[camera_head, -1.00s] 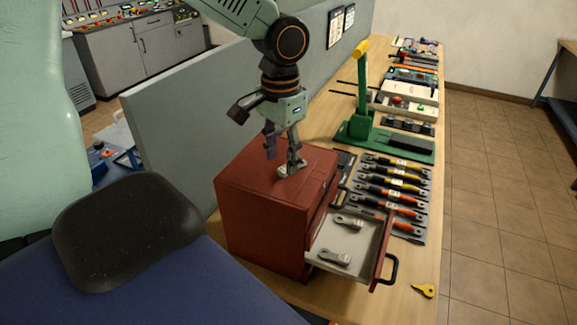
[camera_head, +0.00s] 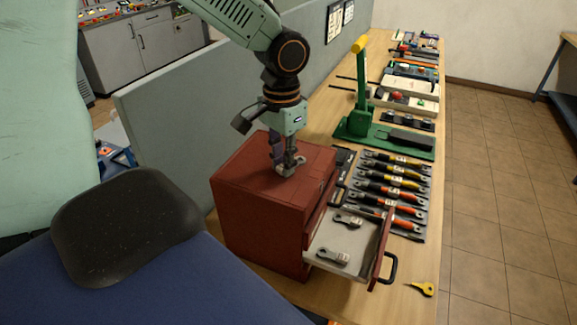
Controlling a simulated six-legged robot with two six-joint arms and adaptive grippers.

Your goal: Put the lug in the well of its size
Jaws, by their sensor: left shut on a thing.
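A small grey metal lug (camera_head: 293,169) is on the top of the red cabinet (camera_head: 255,245). My left gripper (camera_head: 284,164) points down at it and is shut on it, its fingers close to the cabinet top. Whether the lug touches the top or is just clear of it, I cannot tell. The cabinet's drawer (camera_head: 352,240) is pulled open to the right. In it lie two more grey lugs, one farther back (camera_head: 349,221) and one nearer (camera_head: 332,256). Any empty well in the drawer is hard to make out. My right gripper is not in view.
A yellow key (camera_head: 422,289) lies near the right table edge. A grey partition (camera_head: 190,125) runs along the left.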

